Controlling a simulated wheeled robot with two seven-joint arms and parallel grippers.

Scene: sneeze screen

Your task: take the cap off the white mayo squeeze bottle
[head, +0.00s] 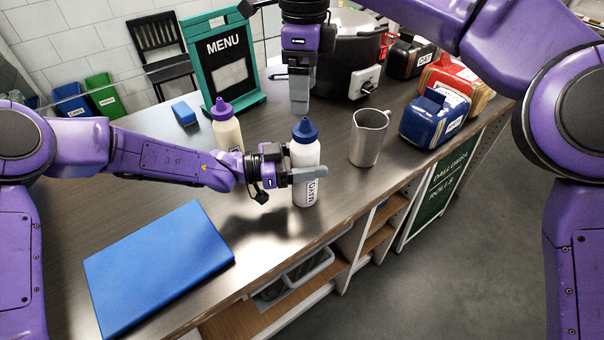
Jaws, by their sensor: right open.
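The white mayo squeeze bottle (306,156) stands upright near the counter's front edge, its MAYO label partly visible. Its blue pointed cap (305,129) is on top. My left gripper (308,172) is shut on the bottle's body from the left. One finger crosses the front; the other is mostly hidden behind the bottle. My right gripper (299,104) points down above the cap, apart from it. It is open and empty; its fingers overlap in this view, so the gap between them is hidden.
A cream bottle with a purple cap (228,131) stands behind my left forearm. A metal pitcher (367,140) is right of the mayo bottle, with a large pot (350,45) behind. A blue board (160,262) lies front left. A menu stand (224,60) is at the back.

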